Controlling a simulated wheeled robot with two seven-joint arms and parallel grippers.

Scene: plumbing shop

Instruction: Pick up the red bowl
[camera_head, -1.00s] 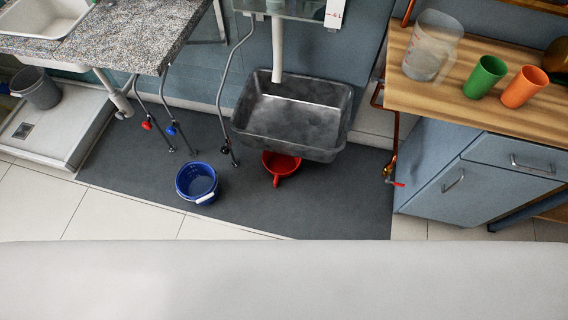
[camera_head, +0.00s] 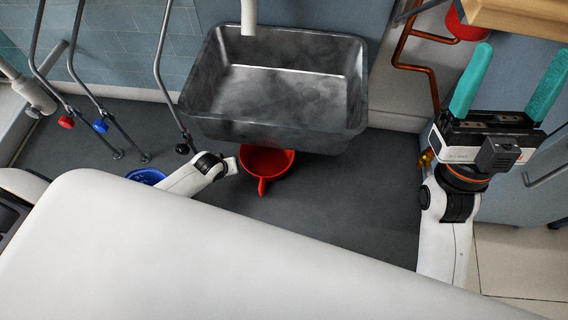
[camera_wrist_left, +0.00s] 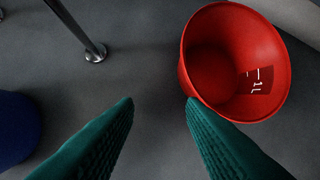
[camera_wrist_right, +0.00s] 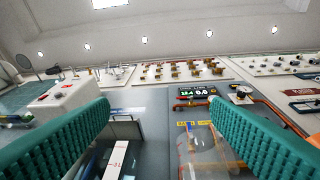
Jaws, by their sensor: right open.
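The red bowl (camera_head: 262,162), with a short handle pointing toward me, stands on the dark floor mat, partly under the metal basin. In the left wrist view the bowl (camera_wrist_left: 215,75) is large at upper right, its open mouth showing. My left gripper (camera_wrist_left: 160,101) is open and empty. Its right fingertip appears beside or overlapping the bowl's lower left edge; I cannot tell whether they touch. In the head view my left arm reaches beside the bowl, its fingers not discernible. My right gripper (camera_head: 518,78) is open, empty and raised at the right, far from the bowl.
The metal basin (camera_head: 350,115) overhangs the bowl's far side. A blue bucket (camera_head: 147,175) is mostly hidden by my left arm. Pipes with red and blue valve knobs (camera_head: 100,126) stand at left. Copper pipe (camera_head: 400,60) and a wooden counter (camera_head: 515,18) are at right. The mat right of the bowl is clear.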

